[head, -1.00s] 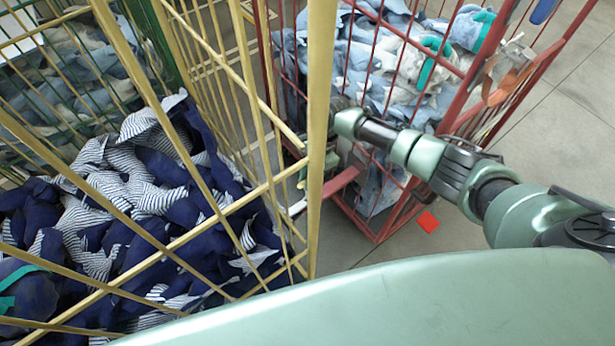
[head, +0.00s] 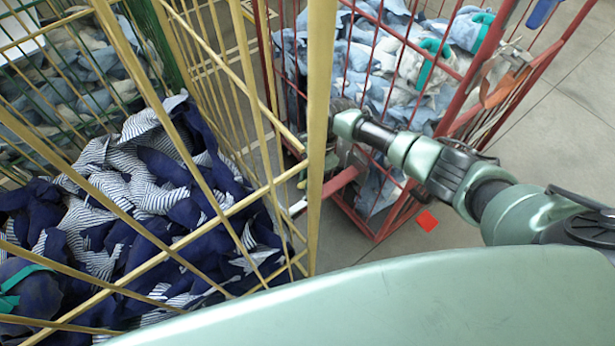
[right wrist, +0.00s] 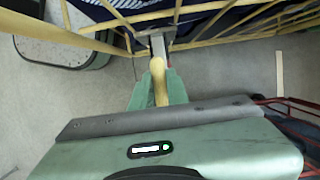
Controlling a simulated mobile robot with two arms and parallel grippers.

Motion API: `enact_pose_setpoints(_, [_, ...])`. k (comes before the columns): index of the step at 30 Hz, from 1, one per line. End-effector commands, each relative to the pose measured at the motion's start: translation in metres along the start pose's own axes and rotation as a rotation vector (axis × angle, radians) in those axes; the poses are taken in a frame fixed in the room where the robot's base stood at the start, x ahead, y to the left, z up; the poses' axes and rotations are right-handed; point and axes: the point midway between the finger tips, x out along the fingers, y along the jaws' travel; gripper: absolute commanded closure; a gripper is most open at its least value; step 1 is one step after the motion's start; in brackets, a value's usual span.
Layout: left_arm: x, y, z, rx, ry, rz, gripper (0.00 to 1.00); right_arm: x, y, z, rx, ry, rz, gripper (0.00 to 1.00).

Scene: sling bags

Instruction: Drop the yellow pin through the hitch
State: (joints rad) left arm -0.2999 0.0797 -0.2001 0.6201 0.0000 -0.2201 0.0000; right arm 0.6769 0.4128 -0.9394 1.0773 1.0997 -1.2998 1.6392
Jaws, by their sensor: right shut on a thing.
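In the right wrist view the yellow pin (right wrist: 160,88) is between the green fingers of my right gripper (right wrist: 158,92), which is shut on it. The pin's far end is close to a grey metal hitch piece (right wrist: 158,44) at the yellow cage's lower edge. I cannot tell whether the pin is in the hole or only above it. In the head view my right arm reaches in from the right. Its gripper (head: 304,174) is mostly hidden behind a yellow post, and the pin cannot be made out there. My left gripper is not in view.
The yellow cage (head: 319,150) holds navy and striped cloth. The red cage (head: 376,236), with pale blue cloth, stands behind my right arm, and a red bar (head: 342,180) extends from it towards the yellow cage. A red square (head: 427,220) lies on the grey floor.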

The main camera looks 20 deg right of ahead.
Motion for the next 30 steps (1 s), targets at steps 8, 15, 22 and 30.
enact_pose_setpoints(8, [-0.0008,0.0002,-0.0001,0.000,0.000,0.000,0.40,0.0001,-0.0002,0.0002,-0.001,-0.001,0.000,1.00])
enact_pose_setpoints(15, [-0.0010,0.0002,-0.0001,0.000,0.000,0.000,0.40,-0.0001,-0.0003,0.0004,-0.001,-0.001,-0.001,1.00])
enact_pose_setpoints(22, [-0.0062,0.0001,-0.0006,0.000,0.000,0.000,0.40,-0.0013,-0.0006,0.0016,-0.001,-0.002,-0.001,1.00])
enact_pose_setpoints(30, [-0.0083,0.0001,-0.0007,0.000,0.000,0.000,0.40,0.0001,-0.0006,0.0009,-0.001,-0.001,-0.001,1.00])
